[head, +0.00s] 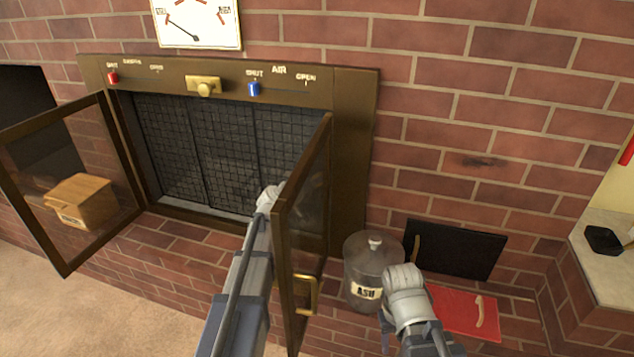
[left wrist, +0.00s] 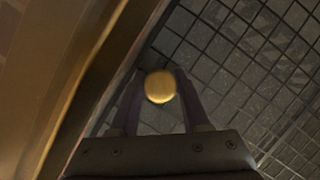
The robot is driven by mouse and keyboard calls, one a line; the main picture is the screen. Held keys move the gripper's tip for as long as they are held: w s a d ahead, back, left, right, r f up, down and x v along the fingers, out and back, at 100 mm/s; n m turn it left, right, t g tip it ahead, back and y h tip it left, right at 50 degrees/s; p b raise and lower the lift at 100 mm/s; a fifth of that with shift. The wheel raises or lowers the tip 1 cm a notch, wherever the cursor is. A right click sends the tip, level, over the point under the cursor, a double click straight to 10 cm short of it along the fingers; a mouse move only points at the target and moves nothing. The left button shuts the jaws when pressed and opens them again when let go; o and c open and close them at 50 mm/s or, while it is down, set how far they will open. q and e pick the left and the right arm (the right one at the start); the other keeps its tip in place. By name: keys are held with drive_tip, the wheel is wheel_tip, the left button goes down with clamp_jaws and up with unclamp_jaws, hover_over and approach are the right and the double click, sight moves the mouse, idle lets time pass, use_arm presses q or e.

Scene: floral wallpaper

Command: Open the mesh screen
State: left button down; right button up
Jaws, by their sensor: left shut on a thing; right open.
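The mesh screen (head: 215,150) is a dark wire grid in panels filling the brass-framed fireplace opening. It looks closed across the opening; its right part is partly hidden behind my left arm and the right glass door (head: 305,200). Both the left glass door (head: 95,185) and the right one stand swung open. My left gripper (left wrist: 160,78) is shut on a round brass knob (left wrist: 160,88) in front of the mesh in the left wrist view; the head view hides its fingers. My right gripper (head: 387,322) is open beside the ash can (head: 368,260), low at the right; its fingertips are hard to make out.
Above the opening are a red slider (head: 112,77), a brass knob (head: 204,87), a blue slider (head: 254,89) and a dial (head: 196,22). The carpet (head: 140,310) at left is clear.

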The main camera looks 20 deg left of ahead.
idle(0.8)
use_arm(q)
drive_tip(key=a, duration=1.6)
drive_tip(key=w+a, duration=0.1)
drive_tip(key=a, duration=3)
drive_tip(key=shift+w+a, duration=0.3)
drive_tip(key=shift+c, duration=1.9)
unclamp_jaws()
drive_tip(key=shift+s, duration=0.1)
drive_tip(key=p+v, duration=0.2)
drive_tip(key=v, duration=0.5)
drive_tip(key=shift+s, duration=0.25)
